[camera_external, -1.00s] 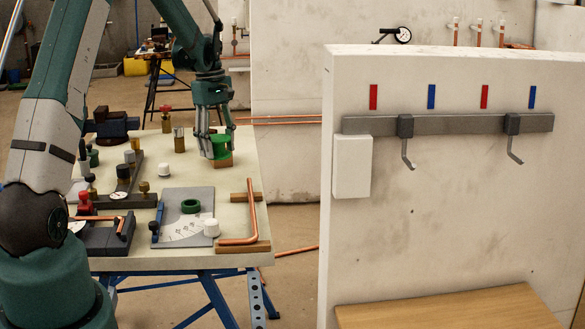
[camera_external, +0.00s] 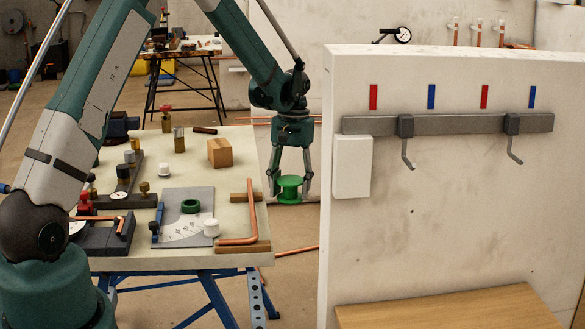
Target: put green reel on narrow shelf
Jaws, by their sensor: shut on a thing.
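The green reel (camera_external: 289,191) is a small spool with wide flanges. My gripper (camera_external: 289,184) points down and is shut on it, one finger on each side. The reel hangs in the air just past the right edge of the workbench, left of the white wall panel. A wooden board (camera_external: 450,308) sticks out low on that panel at the bottom right; it is the only shelf-like surface I see, and I cannot tell if it is the narrow shelf. Its lower part is cut off by the frame.
The white wall panel (camera_external: 450,230) carries a grey rail (camera_external: 455,125) with two hooks and a white box (camera_external: 351,166) at its left edge. The workbench (camera_external: 180,262) holds a brown block (camera_external: 220,153), a green ring (camera_external: 190,206), copper pipe (camera_external: 252,215) and several fittings.

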